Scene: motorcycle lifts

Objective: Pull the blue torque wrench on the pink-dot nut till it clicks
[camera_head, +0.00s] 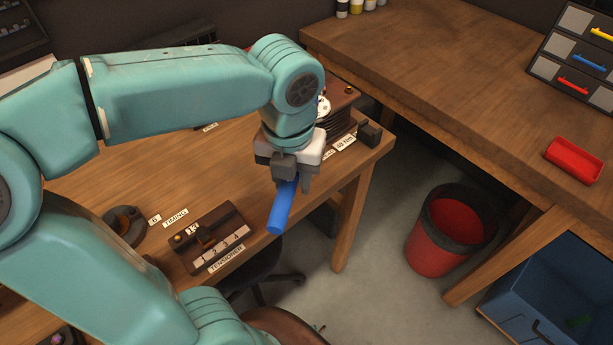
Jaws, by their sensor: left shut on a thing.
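My left arm comes in from the left, and its gripper (292,181) points down over the right end of the wooden workbench. It is shut on the blue handle of the torque wrench (281,208), which sticks out below and toward the bench's front edge. The rest of the wrench is hidden behind the gripper. A dark round fixture (341,113) stands just behind the gripper, partly covered by it, beside a label reading 40 Nm (345,143). I cannot make out the pink-dot nut. My right gripper is not in view.
A tensioner block (208,240) and a timing fixture (124,226) sit on the wooden workbench (150,180) to the left. A stool stands below the front edge. A red bin (447,232) is on the floor at right. A second bench (450,70) holds a red tray (573,160) and drawers (577,62).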

